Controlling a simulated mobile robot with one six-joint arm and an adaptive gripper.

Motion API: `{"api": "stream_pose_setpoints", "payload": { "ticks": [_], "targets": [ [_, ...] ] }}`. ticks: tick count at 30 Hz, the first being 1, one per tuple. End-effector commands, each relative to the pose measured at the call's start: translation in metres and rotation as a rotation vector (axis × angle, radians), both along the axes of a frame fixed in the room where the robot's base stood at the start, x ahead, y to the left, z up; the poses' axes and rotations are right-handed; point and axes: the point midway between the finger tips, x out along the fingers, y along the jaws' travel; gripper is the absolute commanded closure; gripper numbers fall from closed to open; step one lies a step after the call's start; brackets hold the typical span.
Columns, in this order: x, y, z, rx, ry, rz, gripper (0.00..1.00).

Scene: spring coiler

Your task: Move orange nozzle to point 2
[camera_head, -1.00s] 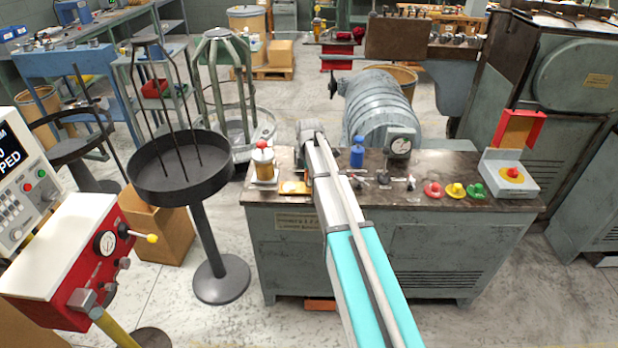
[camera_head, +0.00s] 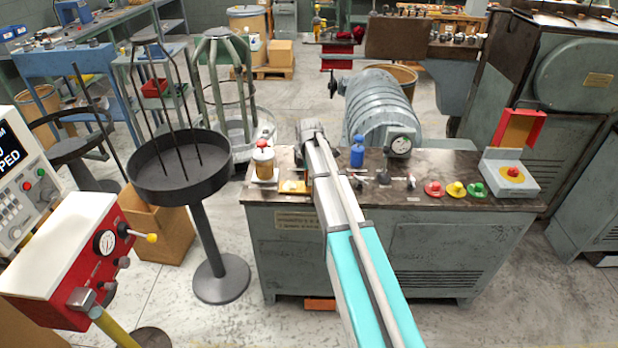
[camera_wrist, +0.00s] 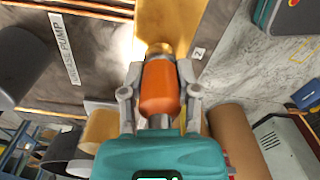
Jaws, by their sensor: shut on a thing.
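The orange nozzle (camera_wrist: 160,95) shows in the middle of the wrist view. My gripper (camera_wrist: 160,72) is shut on it, with one grey finger on each side. The nozzle's tip points toward a yellow plate (camera_wrist: 170,20) on the dark bench top. A small white label reading 2 (camera_wrist: 198,53) lies just right of that plate. I cannot tell whether the nozzle touches the plate. In the head view, the yellow plate (camera_head: 293,187) is at the bench's front left, and my arm hides most of the gripper.
On the bench (camera_head: 440,203) stand an amber bottle with a red cap (camera_head: 263,160), a blue bottle (camera_head: 357,152), a dial gauge (camera_head: 400,146) and coloured buttons (camera_head: 456,189). A GREASE PUMP label (camera_wrist: 64,48) shows in the wrist view. A black round tray stand (camera_head: 180,190) is left of the bench.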

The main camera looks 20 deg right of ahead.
Motion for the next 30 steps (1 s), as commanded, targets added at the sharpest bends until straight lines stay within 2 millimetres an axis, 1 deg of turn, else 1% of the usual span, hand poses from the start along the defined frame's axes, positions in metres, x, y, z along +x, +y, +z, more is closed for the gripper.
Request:
{"api": "stream_pose_setpoints", "payload": {
  "ticks": [28,29,30],
  "targets": [
    [0.0000,0.0000,-0.0084,0.000,0.000,0.000,1.00],
    [0.0000,0.0000,-0.0083,0.000,0.000,0.000,0.57],
    [0.0000,0.0000,-0.0080,0.000,0.000,0.000,0.50]
  ]
}}
